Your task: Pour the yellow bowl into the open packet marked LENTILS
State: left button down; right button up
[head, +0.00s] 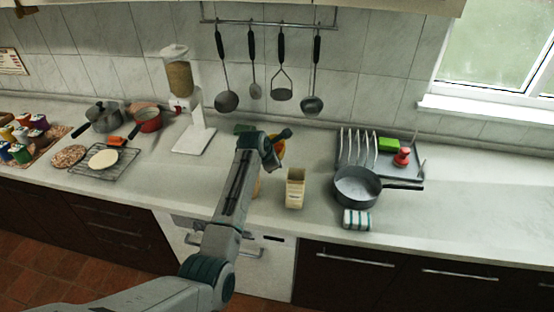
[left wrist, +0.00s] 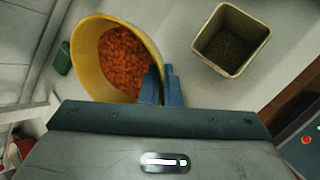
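The yellow bowl (left wrist: 88,62) holds orange-red pieces (left wrist: 123,57). In the head view the bowl (head: 281,150) is mostly hidden behind my left gripper (head: 279,146). In the left wrist view the left gripper's blue fingers (left wrist: 162,86) are shut on the bowl's rim, one inside and one outside. The open packet (head: 295,190) stands upright on the counter, in front of and a little right of the bowl. In the left wrist view the packet (left wrist: 247,62) is right of the bowl, apart from it, with dark contents inside. Its marking is not readable. My right gripper is out of view.
A dish rack (head: 350,150) stands behind the pan. A white dispenser (head: 193,140) stands left of the arm. A pale object (head: 257,188) is partly hidden by my arm. The right counter is clear.

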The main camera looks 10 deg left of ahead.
pick_arm(q)
jog(key=shift+s+a+r+t+h, duration=0.25)
jog(key=shift+s+a+t+h, duration=0.05)
jog(key=shift+a+h, duration=0.2)
jog(key=shift+s+a+r+t+h, duration=0.25)
jog(key=shift+a+t+h, duration=0.05)
jog(key=shift+a+h, duration=0.15)
jog(key=shift+s+a+r+n+t+h, duration=0.2)
jog(key=shift+a+r+n+t+h, duration=0.15)
jog(key=shift+n+t+h, duration=0.1)
jog(key=shift+s+a+r+n+t+h+b, duration=0.45)
jog(key=shift+t+h+b, duration=0.3)
jog(key=shift+b, duration=0.35)
jog(key=shift+s+a+r+n+t+h+b, duration=0.1)
jog(key=shift+a+r+n+t+h+b, duration=0.15)
jog(key=shift+a+t+h+b, duration=0.5)
jog(key=shift+s+a+r+n+t+h+b, duration=0.3)
jog(key=shift+t+h+b, duration=0.45)
jog(key=shift+b, duration=0.7)
jog(key=b, duration=0.1)
jog(key=h+b, duration=0.1)
jog(key=shift+s+a+r+n+t+b, duration=0.1)
jog(key=shift+a+r+n+t+b, duration=0.1)
jog(key=shift+n+t+b, duration=0.15)
